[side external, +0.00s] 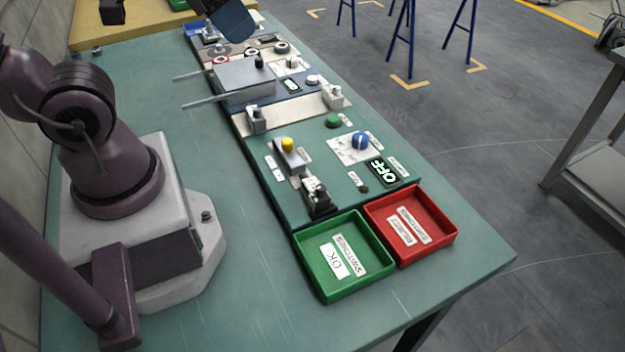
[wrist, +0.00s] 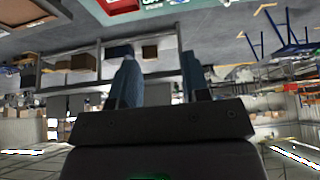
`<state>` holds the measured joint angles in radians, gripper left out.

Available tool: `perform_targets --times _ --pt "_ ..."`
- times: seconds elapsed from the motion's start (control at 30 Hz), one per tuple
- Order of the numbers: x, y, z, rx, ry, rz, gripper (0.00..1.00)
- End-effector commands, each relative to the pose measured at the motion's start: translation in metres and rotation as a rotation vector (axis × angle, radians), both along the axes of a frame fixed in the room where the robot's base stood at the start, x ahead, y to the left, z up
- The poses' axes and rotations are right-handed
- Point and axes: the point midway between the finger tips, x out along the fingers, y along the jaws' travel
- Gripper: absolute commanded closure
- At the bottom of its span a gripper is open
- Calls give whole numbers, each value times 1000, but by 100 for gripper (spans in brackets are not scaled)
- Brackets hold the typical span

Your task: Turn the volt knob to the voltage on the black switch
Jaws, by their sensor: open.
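A blue knob (side external: 361,141) sits on a white dial plate on the near green panel (side external: 322,150). A smaller pale knob (side external: 292,62) sits on a white plate on the farther blue panel. Their labels are too small to read, so I cannot tell which is the volt knob. A black switch-like part (side external: 318,196) stands at the near edge of the green panel; no voltage can be read on it. My gripper (side external: 232,20) is at the top of the side view, above the far panels and away from both knobs. In the wrist view my gripper (wrist: 160,70) is open and empty.
A green tray (side external: 318,296) and a red tray (side external: 452,207) stand at the near end. A grey box with two rods (side external: 243,80), a yellow button (side external: 287,144) and a black OFF sign (side external: 382,172) sit along the row.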

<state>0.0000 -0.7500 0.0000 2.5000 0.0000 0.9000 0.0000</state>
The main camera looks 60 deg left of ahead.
Motion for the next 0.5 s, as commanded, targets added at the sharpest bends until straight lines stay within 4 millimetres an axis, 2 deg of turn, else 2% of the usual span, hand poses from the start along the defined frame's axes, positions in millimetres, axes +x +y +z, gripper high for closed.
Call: perform_targets --times 0.17,0.27,0.4,0.5 --pt "0 0 0 0 0 0 57" --pt "0 1 -1 0 6 4 37" --pt "7 4 -17 1 90 20 37" --pt "22 7 -28 4 177 34 37"
